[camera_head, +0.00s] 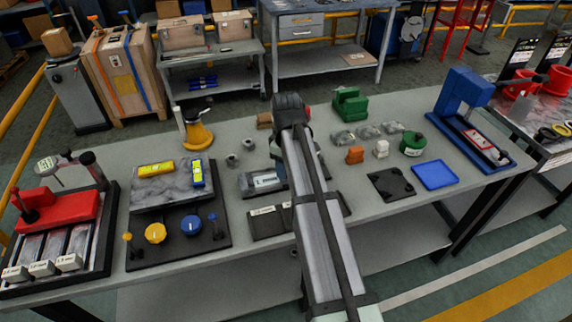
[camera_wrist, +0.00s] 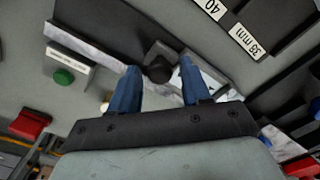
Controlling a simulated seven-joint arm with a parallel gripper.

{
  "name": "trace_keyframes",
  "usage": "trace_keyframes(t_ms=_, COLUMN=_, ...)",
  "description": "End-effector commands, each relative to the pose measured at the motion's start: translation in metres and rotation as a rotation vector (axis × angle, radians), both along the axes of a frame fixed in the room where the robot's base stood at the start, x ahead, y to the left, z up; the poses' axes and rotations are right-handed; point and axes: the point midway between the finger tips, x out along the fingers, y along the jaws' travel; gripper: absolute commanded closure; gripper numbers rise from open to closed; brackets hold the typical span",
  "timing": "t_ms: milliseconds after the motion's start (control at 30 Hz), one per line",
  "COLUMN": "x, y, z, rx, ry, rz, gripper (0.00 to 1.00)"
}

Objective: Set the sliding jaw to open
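A low grey fixture (camera_head: 263,181) with a white label lies in the middle of the bench, partly hidden by my arm. In the wrist view, a dark square block with a round black knob (camera_wrist: 158,71) sits between pale streaked parts of a dark fixture. I take this block as the sliding jaw, but cannot tell its exact position along its travel. My gripper (camera_wrist: 159,68) has two blue fingers spread apart, one on each side of the knob. No contact with the knob is clear. In the head view my arm mostly hides the gripper.
Dark plates marked "40" and "38 mm" (camera_wrist: 262,22) lie close by. A green round part (camera_head: 412,144), an orange block (camera_head: 355,155) and a blue tray (camera_head: 435,175) are to the right. A tall blue press (camera_head: 462,100) stands farther right. A yellow-based device (camera_head: 197,130) stands left.

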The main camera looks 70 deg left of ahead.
Motion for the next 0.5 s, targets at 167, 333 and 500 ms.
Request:
trace_keyframes(t_ms=167, x=0.0000, y=0.0000, z=0.0001, rx=0.000, ry=0.000, rz=0.000, gripper=0.70)
trace_keyframes(t_ms=333, x=0.0000, y=0.0000, z=0.0001, rx=0.000, ry=0.000, rz=0.000, gripper=0.87)
trace_keyframes(t_ms=500, x=0.0000, y=0.0000, z=0.0001, rx=0.000, ry=0.000, rz=0.000, gripper=1.00)
